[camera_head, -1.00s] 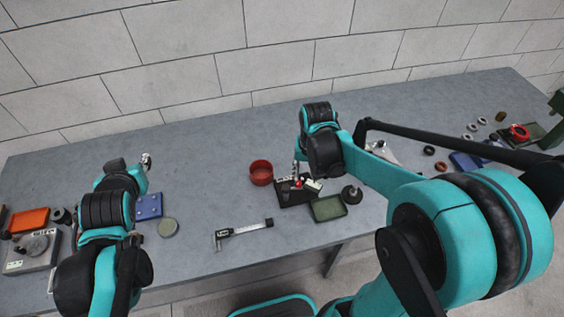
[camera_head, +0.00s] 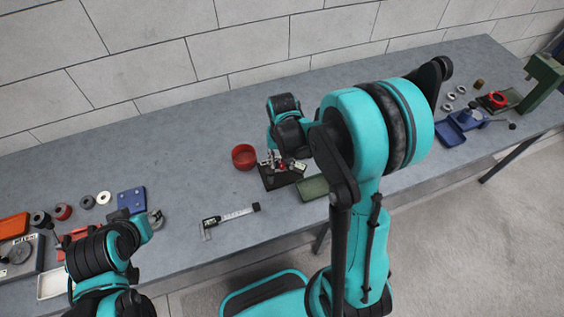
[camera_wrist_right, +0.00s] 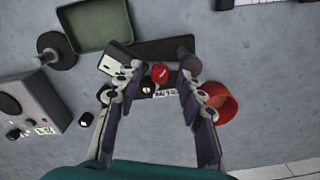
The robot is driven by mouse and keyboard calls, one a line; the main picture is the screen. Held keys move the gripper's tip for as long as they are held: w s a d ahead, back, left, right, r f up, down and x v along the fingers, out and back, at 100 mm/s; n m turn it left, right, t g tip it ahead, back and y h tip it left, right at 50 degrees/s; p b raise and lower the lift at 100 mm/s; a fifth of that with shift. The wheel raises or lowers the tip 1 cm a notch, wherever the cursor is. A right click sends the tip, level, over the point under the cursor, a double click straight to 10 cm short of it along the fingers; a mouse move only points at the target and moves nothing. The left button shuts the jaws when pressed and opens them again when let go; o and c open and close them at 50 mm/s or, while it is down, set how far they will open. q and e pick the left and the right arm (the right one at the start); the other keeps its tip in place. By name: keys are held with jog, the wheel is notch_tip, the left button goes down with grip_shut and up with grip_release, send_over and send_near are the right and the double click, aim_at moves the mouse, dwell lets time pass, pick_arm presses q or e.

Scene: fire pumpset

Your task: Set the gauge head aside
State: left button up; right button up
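My right gripper (camera_wrist_right: 157,78) is over a black base (camera_wrist_right: 152,50) with small instrument parts on it. Its two fingers are apart, on either side of a red round knob (camera_wrist_right: 160,73) and a white label. A dark piece with a pale display (camera_wrist_right: 113,66), perhaps the gauge head, lies by the left fingertip; I cannot tell whether they touch. In the head view the right gripper (camera_head: 272,157) is at the black base (camera_head: 282,179), partly hidden by its wrist. My left gripper (camera_head: 155,216) is small and unclear, beside a blue block.
A red cup (camera_head: 244,157) stands left of the black base, and a green tray (camera_head: 313,187) lies right of it. A digital caliper (camera_head: 230,216) lies nearer the front edge. Blue items (camera_head: 462,125) and several rings lie at the right. Bare table extends behind the red cup.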

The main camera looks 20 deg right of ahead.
grip_shut()
jog(key=shift+s, duration=0.1)
jog(key=shift+s+a+m+b, duration=0.25)
jog(key=shift+s+m, duration=0.1)
jog(key=shift+m, duration=0.8)
jog(key=shift+s+a+m+b, duration=0.2)
jog(key=shift+s+m, duration=0.1)
jog(key=shift+m, duration=0.9)
jog(key=shift+s+a+m+b, duration=0.15)
jog(key=shift+s+m+b, duration=0.15)
jog(key=shift+m, duration=0.85)
